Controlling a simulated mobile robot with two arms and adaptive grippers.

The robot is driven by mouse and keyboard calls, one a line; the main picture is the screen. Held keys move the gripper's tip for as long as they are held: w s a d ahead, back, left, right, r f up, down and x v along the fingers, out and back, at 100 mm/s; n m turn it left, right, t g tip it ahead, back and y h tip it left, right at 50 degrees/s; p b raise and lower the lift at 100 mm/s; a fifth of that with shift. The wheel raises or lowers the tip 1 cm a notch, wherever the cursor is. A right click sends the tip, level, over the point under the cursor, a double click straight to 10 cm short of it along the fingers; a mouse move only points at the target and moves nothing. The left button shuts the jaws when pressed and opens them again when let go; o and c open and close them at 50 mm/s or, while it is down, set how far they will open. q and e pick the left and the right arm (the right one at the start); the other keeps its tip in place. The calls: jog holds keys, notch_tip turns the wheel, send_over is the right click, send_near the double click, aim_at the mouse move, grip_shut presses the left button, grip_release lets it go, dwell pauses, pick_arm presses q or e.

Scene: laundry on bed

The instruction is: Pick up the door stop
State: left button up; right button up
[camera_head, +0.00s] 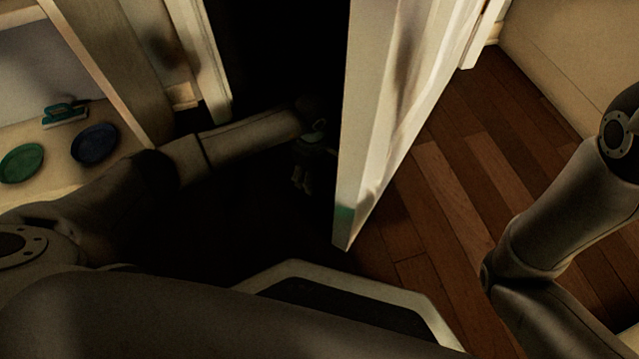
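I cannot make out a door stop in the head view. My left arm reaches in from the left into deep shadow beside a white door. My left gripper (303,180) is only faintly visible, pointing down in the dark beside the door's edge. Its fingers are too dark to tell whether they are open or shut, or hold anything. My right arm comes up along the right edge of the picture, and its gripper is out of view.
The white door (385,110) stands close to the right of my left gripper, with a greenish patch low on its edge. A green dish (21,163), a blue dish (95,144) and a teal object (65,113) sit at left. Wood floor (480,170) is clear to the right.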

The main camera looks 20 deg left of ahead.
pick_arm(q)
jog(key=c, duration=1.1)
jog(key=shift+r, duration=0.1)
